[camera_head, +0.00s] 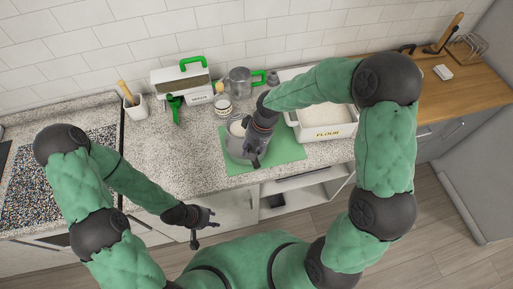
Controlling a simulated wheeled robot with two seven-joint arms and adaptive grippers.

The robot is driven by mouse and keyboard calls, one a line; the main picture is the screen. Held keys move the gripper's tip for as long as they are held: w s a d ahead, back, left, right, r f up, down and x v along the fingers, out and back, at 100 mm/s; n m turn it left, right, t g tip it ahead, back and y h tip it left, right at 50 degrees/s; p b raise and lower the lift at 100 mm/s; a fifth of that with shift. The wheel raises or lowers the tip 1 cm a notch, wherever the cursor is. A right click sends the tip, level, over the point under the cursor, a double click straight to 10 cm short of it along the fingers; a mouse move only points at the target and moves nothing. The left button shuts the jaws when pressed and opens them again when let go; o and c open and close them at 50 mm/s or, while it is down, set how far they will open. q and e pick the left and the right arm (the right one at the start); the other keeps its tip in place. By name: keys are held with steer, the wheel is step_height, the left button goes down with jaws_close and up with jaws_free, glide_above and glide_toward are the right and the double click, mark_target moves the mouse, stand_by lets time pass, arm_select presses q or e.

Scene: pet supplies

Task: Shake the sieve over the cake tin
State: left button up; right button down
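A round metal vessel (234,150), which looks like the cake tin, stands on a green mat (290,148) on the counter. Something pale shows at its top. My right gripper (254,158) is over the tin's right side and hides part of it. I cannot tell whether its fingers are open or hold something. No sieve is clearly seen in the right gripper; a metal cup with a green handle (240,82) stands behind, and I cannot tell whether it is the sieve. My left gripper (204,227) is open and empty in front of the counter.
A white flour bin (325,133) stands right of the mat, partly behind my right arm. A white box with a green handle (185,88), a green scoop (174,106), a small jar (223,107) and a utensil pot (136,108) stand behind. The counter left of the mat is clear.

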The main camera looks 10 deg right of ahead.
steer(key=shift+d, duration=0.95)
stand_by(0.4)
steer(key=shift+a, duration=0.1)
stand_by(1.0)
stand_by(0.4)
